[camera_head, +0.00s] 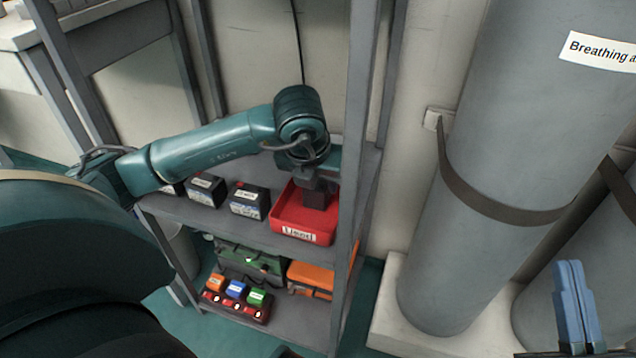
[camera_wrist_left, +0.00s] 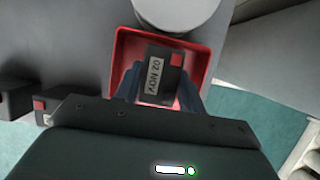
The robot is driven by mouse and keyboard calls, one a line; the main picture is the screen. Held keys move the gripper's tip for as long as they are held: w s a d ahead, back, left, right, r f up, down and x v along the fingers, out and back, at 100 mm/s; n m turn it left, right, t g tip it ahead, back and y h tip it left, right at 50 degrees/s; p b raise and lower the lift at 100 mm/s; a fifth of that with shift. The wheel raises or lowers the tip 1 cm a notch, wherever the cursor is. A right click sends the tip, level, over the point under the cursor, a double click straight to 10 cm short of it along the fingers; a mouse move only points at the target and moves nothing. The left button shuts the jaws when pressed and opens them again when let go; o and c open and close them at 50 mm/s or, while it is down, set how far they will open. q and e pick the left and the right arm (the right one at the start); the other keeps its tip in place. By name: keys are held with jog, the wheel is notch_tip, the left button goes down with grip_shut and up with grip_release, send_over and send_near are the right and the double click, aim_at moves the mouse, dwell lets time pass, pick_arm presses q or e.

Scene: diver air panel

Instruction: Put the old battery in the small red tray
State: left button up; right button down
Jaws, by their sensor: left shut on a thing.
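My left gripper (camera_head: 314,184) points down over the tray's right part and is shut on a dark battery (camera_head: 314,200). In the left wrist view the battery (camera_wrist_left: 158,76) shows a date label "02 NOV" and a red patch, between blue fingertips and within the outline of the red tray (camera_wrist_left: 203,62). Whether its underside touches the tray floor is hidden. My right gripper (camera_head: 575,305), at the lower right, has its blue fingers together, empty.
Dark labelled batteries (camera_head: 248,203) stand left of the tray on the same shelf (camera_head: 190,212). A shelf post (camera_head: 352,150) rises close to the tray's right. The lower shelf holds a green bag (camera_head: 245,262), an orange case (camera_head: 310,275) and coloured blocks. Large grey cylinders (camera_head: 510,130) stand right.

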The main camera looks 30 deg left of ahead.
pick_arm(q)
jog(key=o, duration=1.2)
pick_arm(e)
jog(key=shift+r, duration=0.1)
pick_arm(q)
jog(key=shift+o, duration=0.2)
jog(key=shift+r, duration=0.1)
pick_arm(e)
jog(key=shift+r, duration=0.1)
pick_arm(q)
jog(key=shift+s+r+p, duration=0.1)
jog(key=shift+r+p, duration=0.2)
jog(key=shift+r, duration=0.1)
jog(key=p+v, duration=0.2)
jog(key=v, duration=0.3)
jog(key=shift+r, duration=0.15)
jog(key=p+v, duration=0.2)
jog(key=v, duration=0.3)
jog(key=shift+s+r, duration=0.3)
pick_arm(e)
jog(key=f+m+h, duration=0.1)
jog(key=s+f+m+g+h, duration=0.1)
jog(key=f, duration=0.1)
jog(key=shift+f+g+h, duration=0.3)
jog(key=shift+s, duration=0.1)
